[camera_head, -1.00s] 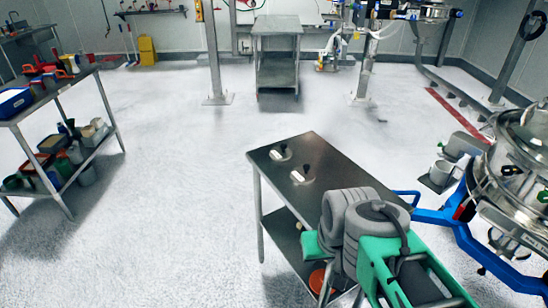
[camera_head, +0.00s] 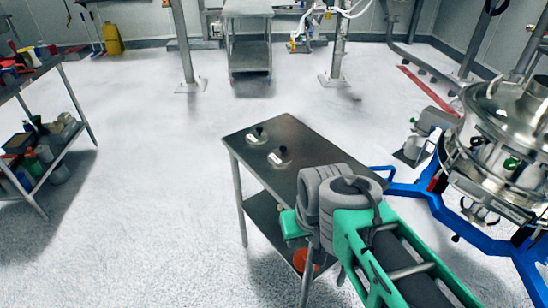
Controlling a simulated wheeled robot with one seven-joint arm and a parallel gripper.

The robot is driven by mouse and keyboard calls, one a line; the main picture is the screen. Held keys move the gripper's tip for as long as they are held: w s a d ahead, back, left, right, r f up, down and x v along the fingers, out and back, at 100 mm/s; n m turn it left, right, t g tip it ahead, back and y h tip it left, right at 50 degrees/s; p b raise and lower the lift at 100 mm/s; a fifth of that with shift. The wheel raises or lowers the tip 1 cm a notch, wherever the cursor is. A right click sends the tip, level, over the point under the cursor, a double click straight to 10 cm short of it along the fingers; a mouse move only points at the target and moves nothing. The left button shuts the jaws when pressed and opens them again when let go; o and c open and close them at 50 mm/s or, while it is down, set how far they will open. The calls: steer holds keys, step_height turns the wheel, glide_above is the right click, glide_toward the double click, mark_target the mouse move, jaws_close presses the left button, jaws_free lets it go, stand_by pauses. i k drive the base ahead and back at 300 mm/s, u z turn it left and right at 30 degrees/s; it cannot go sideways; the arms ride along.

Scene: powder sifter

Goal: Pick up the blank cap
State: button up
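Two small round metal caps with dark upright knobs lie on the steel table: a farther one (camera_head: 258,136) and a nearer one (camera_head: 279,157). Each has a pale patch on it. I cannot tell from here which is the blank cap. My green and grey arm reaches in from the bottom right, over the right part of the table. My gripper's fingers do not show; the grey arm links hide that end. Both caps are left of my arm and clear of it.
The steel table (camera_head: 318,156) has a lower shelf with an orange thing (camera_head: 304,260) on it. A large steel sifter (camera_head: 505,125) on a blue frame (camera_head: 440,198) stands close on the right. A loaded shelf rack (camera_head: 75,95) is at the left. The floor between is clear.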

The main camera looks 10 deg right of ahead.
mark_target(258, 137)
steer(key=z, duration=0.1)
steer(key=k, duration=0.35)
steer(key=u, duration=0.95)
steer(key=i, duration=1.15)
steer(key=u, duration=0.4)
steer(key=i, duration=0.7)
